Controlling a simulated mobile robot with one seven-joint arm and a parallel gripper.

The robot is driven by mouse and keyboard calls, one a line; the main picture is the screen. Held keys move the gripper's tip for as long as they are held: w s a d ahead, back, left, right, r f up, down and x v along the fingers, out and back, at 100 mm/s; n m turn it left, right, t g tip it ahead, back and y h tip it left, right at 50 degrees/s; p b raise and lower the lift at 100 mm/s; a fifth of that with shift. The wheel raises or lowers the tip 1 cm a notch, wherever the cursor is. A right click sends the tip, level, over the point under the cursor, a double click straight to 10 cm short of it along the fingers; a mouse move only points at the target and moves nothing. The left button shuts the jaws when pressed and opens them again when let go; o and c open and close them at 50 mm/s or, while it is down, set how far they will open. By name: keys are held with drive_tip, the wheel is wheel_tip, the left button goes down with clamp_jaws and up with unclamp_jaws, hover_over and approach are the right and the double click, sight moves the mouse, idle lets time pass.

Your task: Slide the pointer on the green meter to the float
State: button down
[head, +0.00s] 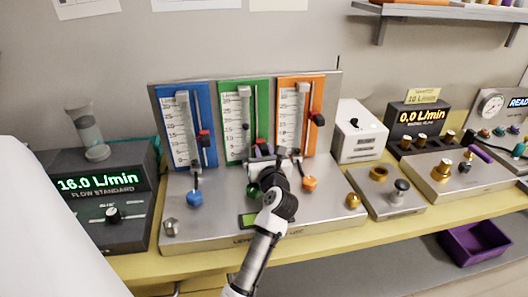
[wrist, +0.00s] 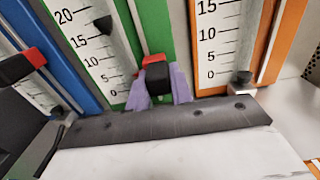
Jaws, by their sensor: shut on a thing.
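The green meter (head: 232,100) stands between a blue and an orange one; its panel also shows in the wrist view (wrist: 135,45). Its float (wrist: 103,25) is a small dark cone in the clear tube, between the 15 and 20 marks. Its pointer (wrist: 157,78) has a black knob and a red part, and sits low on the slide rail, near the bottom of the scale. The pointer is well below the float. My gripper (wrist: 160,88) has its purple fingers on both sides of the black knob and is shut on it.
The blue meter's red-and-black pointer (head: 204,138) stands to the left, and the orange meter's pointer (head: 317,119) to the right. Blue (head: 195,198) and orange (head: 310,183) valve knobs stick out of the metal base below. The rail above the green pointer looks clear.

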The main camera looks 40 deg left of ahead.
wheel_tip(320, 180, up, 7)
drive_tip(key=p, duration=0.3)
drive_tip(key=shift+f, duration=0.25)
drive_tip(key=c, duration=1.5)
unclamp_jaws()
drive_tip(key=shift+b+v, duration=2.5)
drive_tip(key=shift+v, duration=4.45)
